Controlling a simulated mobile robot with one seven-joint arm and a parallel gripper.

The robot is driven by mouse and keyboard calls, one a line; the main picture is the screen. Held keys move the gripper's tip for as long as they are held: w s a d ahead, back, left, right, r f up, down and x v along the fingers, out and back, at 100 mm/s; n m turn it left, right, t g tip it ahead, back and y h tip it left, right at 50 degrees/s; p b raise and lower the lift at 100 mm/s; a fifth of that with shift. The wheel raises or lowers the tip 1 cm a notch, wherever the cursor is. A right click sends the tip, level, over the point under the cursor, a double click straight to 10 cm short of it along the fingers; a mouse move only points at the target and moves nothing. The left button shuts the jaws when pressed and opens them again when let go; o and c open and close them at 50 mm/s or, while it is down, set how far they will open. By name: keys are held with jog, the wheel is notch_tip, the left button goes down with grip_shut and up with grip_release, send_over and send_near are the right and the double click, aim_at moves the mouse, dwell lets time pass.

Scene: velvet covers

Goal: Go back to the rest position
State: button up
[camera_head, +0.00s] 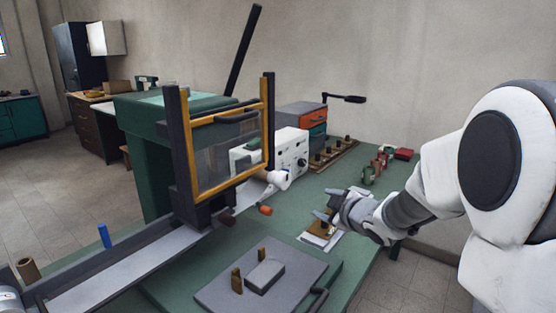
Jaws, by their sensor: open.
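My gripper (325,204) is at the end of my white and grey arm, which comes in from the right. Its grey fingers are apart and point left, over the green table (361,220). A small brass-coloured block (319,229) on a white pad (322,242) lies just below the fingers. From this view I cannot tell whether the fingers touch the block. Nothing shows held between the fingers.
A yellow-framed clear guard (230,150) stands left of my gripper, with a grey rail (125,270) running to the lower left. A grey plate (262,285) with a handle lies in front. A white control box (290,150) and a wooden rack (335,153) stand behind.

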jog(key=s+d+r+m+g+h+p, duration=0.2)
jog(key=s+d+r+m+h+p, duration=0.3)
jog(key=s+r+m, duration=0.6)
jog(key=s+a+m+g+p, duration=0.1)
jog(key=s+a+g, duration=0.1)
jog(key=s, duration=0.9)
jog(key=s+a+g+p, duration=0.1)
jog(key=s+a+g, duration=0.1)
jog(key=s, duration=1)
jog(key=shift+a+m+g+y+p, duration=0.3)
jog(key=shift+a+m+g+y, duration=0.1)
jog(key=shift+g, duration=0.3)
